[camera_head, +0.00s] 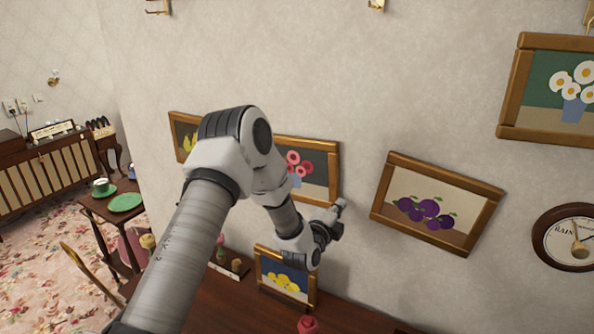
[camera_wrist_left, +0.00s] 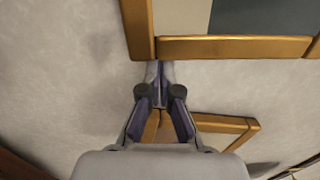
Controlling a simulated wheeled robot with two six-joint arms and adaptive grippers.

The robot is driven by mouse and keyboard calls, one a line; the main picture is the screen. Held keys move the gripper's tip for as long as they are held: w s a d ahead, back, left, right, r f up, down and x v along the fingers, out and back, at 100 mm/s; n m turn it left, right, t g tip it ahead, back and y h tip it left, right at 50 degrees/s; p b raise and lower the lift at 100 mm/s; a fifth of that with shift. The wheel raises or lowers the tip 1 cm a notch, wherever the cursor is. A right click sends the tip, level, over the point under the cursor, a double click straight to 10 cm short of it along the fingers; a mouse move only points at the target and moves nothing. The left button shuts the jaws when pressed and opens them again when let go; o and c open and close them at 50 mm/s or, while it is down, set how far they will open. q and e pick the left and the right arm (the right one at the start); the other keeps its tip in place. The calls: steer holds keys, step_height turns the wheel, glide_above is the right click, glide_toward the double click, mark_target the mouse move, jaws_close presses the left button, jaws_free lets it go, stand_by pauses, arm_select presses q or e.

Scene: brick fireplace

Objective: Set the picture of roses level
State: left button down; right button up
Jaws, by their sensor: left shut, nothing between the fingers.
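The picture of roses (camera_head: 322,158), pink-red flowers on a dark ground in a gold-brown wooden frame, hangs on the wall in the head view. My left arm hides its left part. Its top edge slopes slightly down to the right in this angled view; I cannot tell its exact tilt. My left gripper (camera_head: 342,204) is shut and empty by the frame's lower right corner. In the left wrist view its closed fingertips (camera_wrist_left: 160,68) are just short of a frame corner (camera_wrist_left: 142,48); I cannot tell whether they touch. My right gripper is not in view.
A plum picture (camera_head: 440,205) hangs clearly tilted to the right. A lemon picture (camera_head: 286,280) stands below on a dark wooden surface (camera_head: 350,318). Pear (camera_head: 182,140) and daisy (camera_head: 545,90) pictures and a round dial (camera_head: 570,240) are also on the wall.

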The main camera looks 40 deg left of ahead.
arm_select(q)
steer(key=shift+s+a, duration=0.1)
steer(key=shift+a, duration=0.4)
stand_by(0.3)
steer(key=shift+d, duration=1.05)
steer(key=p+v, duration=0.2)
steer(key=v, duration=0.5)
steer(key=shift+s, duration=0.3)
